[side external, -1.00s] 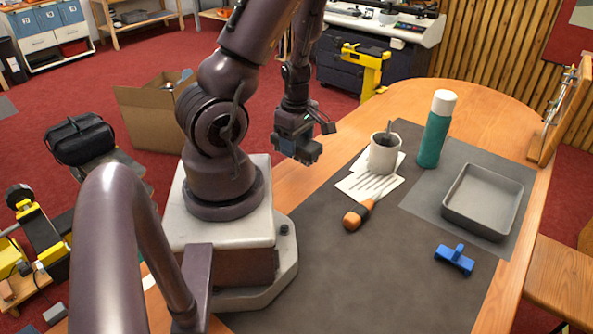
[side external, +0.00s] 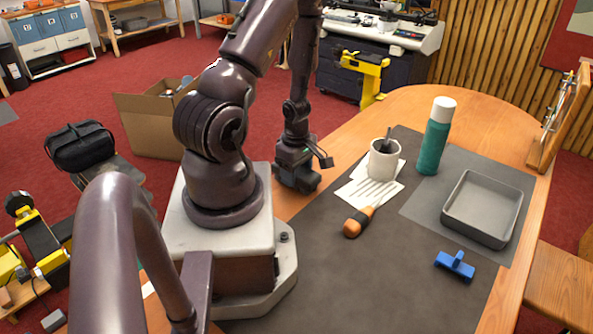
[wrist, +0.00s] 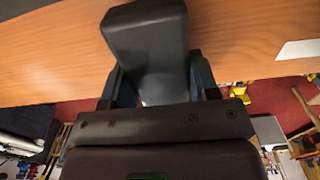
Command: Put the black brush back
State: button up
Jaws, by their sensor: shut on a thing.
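My gripper (side external: 299,181) is low over the wooden table's left part, next to my base. It is shut on a dark, blunt, block-shaped thing, which I take as the black brush (wrist: 147,40). In the wrist view the brush sits between both fingers, with wood behind it. Its bristles cannot be made out, and whether it touches the table cannot be told. In the side view it is a small dark shape, hard to separate from the fingers. A white mug (side external: 384,160) right of my gripper holds a dark-handled thing.
An orange-handled tool (side external: 358,221) lies by white sheets (side external: 357,190) near the mug. A green bottle (side external: 434,138), grey tray (side external: 483,207) and blue tool (side external: 455,264) are farther right. A wooden rack (side external: 560,118) stands at the right edge. The dark mat's (side external: 340,280) front is clear.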

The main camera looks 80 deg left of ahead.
jog(key=o, duration=0.9)
notch_tip(320, 180, up, 12)
jog(key=w+d+r+m+t+h, duration=0.2)
jog(key=w+d+r+m+t, duration=0.1)
jog(key=w+d+r+m, duration=0.9)
jog(key=s+d+r+m+t+y, duration=0.2)
jog(key=s+d+r+m, duration=0.4)
jog(key=m, duration=0.9)
jog(key=shift+s+d+r+t, duration=0.15)
jog(key=shift+d+r+t, duration=0.15)
jog(key=shift+d+r, duration=1.95)
